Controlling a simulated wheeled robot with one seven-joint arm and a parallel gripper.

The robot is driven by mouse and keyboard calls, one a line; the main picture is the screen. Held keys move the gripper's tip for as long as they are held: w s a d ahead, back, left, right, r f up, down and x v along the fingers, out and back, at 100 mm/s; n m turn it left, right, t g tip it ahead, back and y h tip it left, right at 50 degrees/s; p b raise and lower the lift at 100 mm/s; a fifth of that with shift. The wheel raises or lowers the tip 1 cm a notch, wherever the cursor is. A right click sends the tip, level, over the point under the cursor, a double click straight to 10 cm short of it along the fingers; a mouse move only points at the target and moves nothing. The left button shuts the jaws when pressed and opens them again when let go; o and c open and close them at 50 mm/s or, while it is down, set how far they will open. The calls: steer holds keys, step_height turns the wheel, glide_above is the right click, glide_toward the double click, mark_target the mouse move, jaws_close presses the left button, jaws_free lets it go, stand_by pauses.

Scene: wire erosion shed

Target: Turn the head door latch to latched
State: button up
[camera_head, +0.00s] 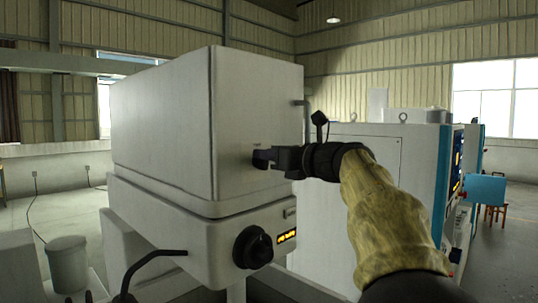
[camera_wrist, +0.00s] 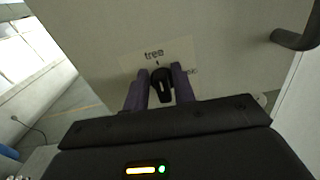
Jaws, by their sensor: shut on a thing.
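The head door latch (camera_wrist: 161,86) is a small dark knob on a pale label plate in the wrist view. The word "free" stands above it with a short mark beneath. A second word at the right is partly hidden by a finger. My gripper (camera_wrist: 160,90) is shut on the latch, one finger on each side. In the head view my gripper (camera_head: 262,158) reaches the front face of the white head box (camera_head: 165,125) from the right, and the latch is hidden behind it. Which way the latch points is hard to tell.
A dark door handle (camera_wrist: 297,38) juts out at the upper right of the wrist view. Another white machine (camera_head: 375,150) stands behind my arm.

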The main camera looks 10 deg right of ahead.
steer(key=m+p, duration=0.1)
steer(key=m, duration=0.3)
steer(key=d+f+m+p, duration=0.1)
steer(key=m+p, duration=0.1)
steer(key=m, duration=0.3)
steer(key=w+m+p, duration=0.1)
steer(key=m+p, duration=0.1)
steer(key=m, duration=0.2)
steer(key=shift+d+f+m, duration=0.15)
steer(key=shift+m, duration=0.15)
steer(key=shift+f+m+p, duration=0.2)
steer(key=shift+m+p, duration=0.25)
steer(key=shift+m, duration=0.45)
steer(key=shift+f+m+p, duration=0.15)
steer(key=shift+m+p, duration=0.25)
steer(key=shift+m, duration=0.5)
jaws_close()
steer(key=o, duration=0.8)
jaws_free()
steer(key=shift+s, duration=0.1)
steer(key=shift+c, duration=0.2)
